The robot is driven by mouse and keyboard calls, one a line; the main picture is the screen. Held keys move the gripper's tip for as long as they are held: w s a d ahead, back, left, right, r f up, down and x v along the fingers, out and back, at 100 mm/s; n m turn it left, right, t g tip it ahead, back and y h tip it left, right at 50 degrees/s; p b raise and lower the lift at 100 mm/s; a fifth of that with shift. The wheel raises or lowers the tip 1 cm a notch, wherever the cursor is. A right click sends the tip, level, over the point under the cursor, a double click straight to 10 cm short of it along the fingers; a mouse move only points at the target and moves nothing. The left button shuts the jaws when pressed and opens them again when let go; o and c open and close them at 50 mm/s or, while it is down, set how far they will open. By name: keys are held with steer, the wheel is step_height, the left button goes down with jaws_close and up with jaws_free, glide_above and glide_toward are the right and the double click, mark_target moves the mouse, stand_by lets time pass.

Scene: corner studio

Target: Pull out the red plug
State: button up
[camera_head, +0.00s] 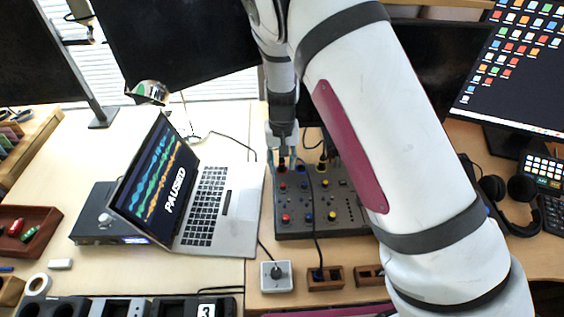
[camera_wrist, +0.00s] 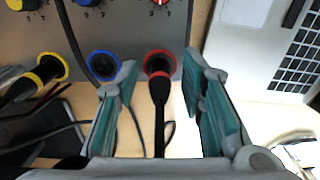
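The red plug (camera_wrist: 159,88) is a black plug at the red-ringed socket (camera_wrist: 158,56) on the grey mixer panel; its black cable runs toward my gripper. My gripper (camera_wrist: 161,78) is open, with one teal-padded finger on each side of the plug and visible gaps to both. In the head view my gripper (camera_head: 283,140) points down at the back edge of the mixer (camera_head: 322,228), and the red plug is mostly hidden there.
A blue-ringed socket (camera_wrist: 102,66) lies beside the left finger. A yellow-ringed plug (camera_wrist: 40,72) with a cable is farther left. A laptop (camera_head: 228,200) stands left of the mixer. Headphones (camera_head: 508,190) lie right of my arm.

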stand_by(0.3)
jaws_close()
steer(key=shift+r, duration=0.2)
steer(key=shift+r+p, duration=1.35)
steer(key=shift+r, duration=1.45)
